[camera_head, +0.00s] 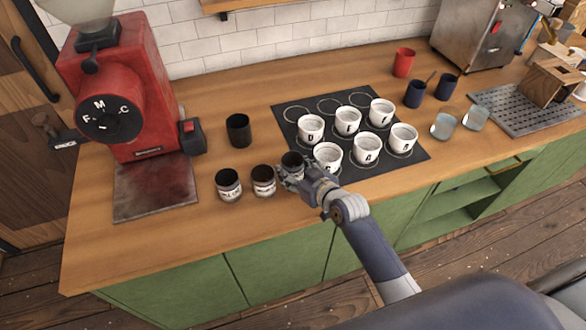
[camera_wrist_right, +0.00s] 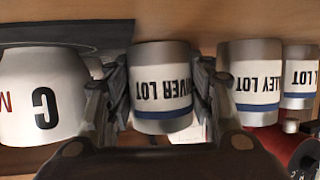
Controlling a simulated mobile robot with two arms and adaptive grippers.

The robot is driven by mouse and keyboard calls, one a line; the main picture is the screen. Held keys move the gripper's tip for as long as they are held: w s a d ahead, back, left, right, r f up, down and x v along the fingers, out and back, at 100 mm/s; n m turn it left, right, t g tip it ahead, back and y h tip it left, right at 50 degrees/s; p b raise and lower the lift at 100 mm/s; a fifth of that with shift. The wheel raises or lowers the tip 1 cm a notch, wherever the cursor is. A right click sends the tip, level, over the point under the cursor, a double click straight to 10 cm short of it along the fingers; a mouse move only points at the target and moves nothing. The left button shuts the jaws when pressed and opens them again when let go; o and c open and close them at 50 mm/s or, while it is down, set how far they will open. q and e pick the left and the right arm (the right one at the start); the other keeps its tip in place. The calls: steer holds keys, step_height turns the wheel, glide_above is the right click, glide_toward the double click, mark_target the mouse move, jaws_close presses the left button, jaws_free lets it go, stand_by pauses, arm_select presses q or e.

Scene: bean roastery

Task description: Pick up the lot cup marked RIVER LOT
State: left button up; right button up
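The lot cup marked RIVER LOT (camera_wrist_right: 162,90) is a dark cup with a white label and a blue stripe. It appears upside down in the right wrist view, with a finger against each side. In the head view its dark rim (camera_head: 292,158) shows at the right end of the lot cup row, its lower part hidden by my right gripper (camera_head: 291,175). That gripper, also in the right wrist view (camera_wrist_right: 160,100), looks shut on the cup. I cannot tell whether the cup is clear of the counter. My left gripper is not in view.
The VALLEY LOT cup (camera_wrist_right: 250,85) and another lot cup (camera_head: 229,185) stand to the left in the head view. A lettered white cup (camera_head: 327,157) stands close on the right, on a dark mat (camera_head: 290,112). A black cup (camera_head: 238,130) stands behind. The front counter edge is clear.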

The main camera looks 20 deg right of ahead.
steer(key=shift+c, duration=1.4)
